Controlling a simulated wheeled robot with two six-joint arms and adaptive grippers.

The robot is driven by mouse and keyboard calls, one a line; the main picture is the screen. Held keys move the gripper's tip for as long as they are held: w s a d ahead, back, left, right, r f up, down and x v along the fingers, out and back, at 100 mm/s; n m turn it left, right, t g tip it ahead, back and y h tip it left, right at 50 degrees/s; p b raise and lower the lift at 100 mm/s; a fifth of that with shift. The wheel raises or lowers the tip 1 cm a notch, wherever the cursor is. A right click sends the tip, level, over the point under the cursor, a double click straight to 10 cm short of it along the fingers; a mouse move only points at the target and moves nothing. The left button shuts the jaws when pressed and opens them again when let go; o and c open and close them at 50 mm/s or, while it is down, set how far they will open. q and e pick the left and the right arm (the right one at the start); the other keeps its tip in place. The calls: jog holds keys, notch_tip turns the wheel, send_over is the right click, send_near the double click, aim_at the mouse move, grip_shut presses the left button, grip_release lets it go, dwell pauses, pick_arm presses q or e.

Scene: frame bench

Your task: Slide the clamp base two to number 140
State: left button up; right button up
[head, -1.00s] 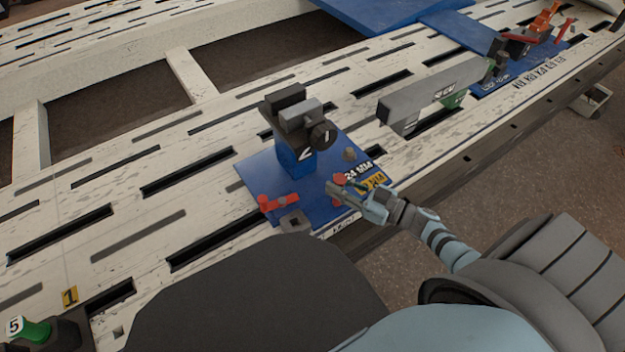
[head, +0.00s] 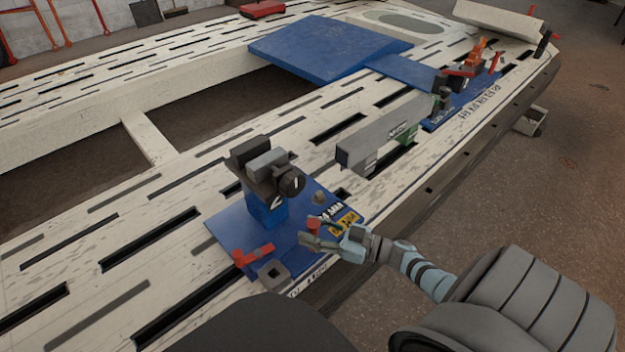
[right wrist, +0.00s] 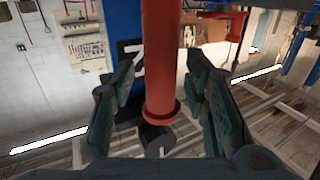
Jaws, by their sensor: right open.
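Clamp base two is a blue plate (head: 228,228) on the slotted white bench, carrying an upright blue and dark grey clamp block (head: 265,205) marked 2. A red lever (head: 252,255) sits at its near left corner and a red handle (head: 313,228) at its near right side. My right gripper (head: 322,238) is at that handle, above the plate's front edge. In the right wrist view the red handle (right wrist: 161,70) stands between the two open finger pads, with gaps on both sides. Scale marks on the bench edge are too small to read. My left gripper is out of view.
A long grey bar (head: 385,130) lies along the bench to the right of the base. Beyond it is another blue base (head: 465,105) with red and orange parts. A large blue panel (head: 325,48) lies at the back. Bare slotted bench extends left of the base.

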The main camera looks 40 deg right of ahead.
jog(key=v, duration=1.2)
